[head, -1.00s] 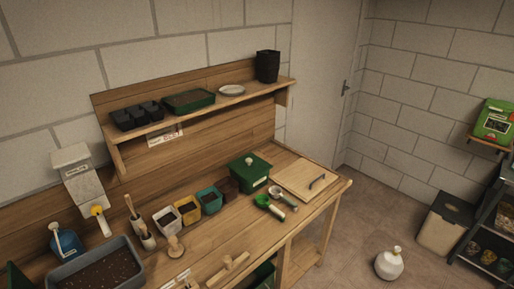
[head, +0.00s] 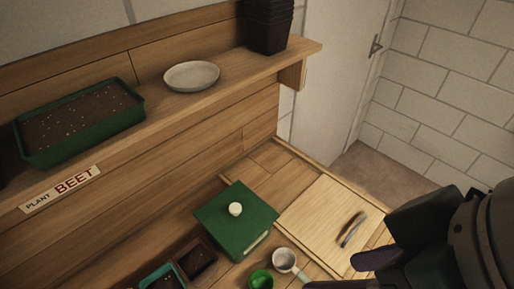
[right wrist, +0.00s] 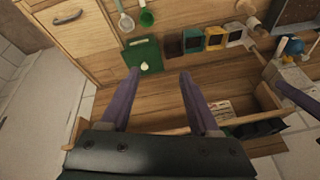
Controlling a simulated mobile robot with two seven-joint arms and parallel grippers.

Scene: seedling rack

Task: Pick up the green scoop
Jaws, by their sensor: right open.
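The green scoop (head: 262,280) lies on the bench at the bottom edge of the head view, its handle cut off there. In the right wrist view its bowl (right wrist: 146,18) shows near the top, next to the white scoop (right wrist: 126,22). My right gripper (head: 374,261) enters the head view from the right, over the bench near the wooden board. In the right wrist view its purple fingers (right wrist: 160,73) are apart and empty, away from the scoop. A purple finger-like part at that view's right edge looks like my left gripper (right wrist: 298,96); its jaws cannot be made out.
A green lidded box (head: 237,222) stands behind the scoops. A wooden board (head: 318,222) with a handle lies to their right. Small soil pots (head: 197,262) stand left. The shelf (head: 215,97) above holds a seed tray (head: 82,120), a saucer (head: 191,76) and black pots (head: 267,25).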

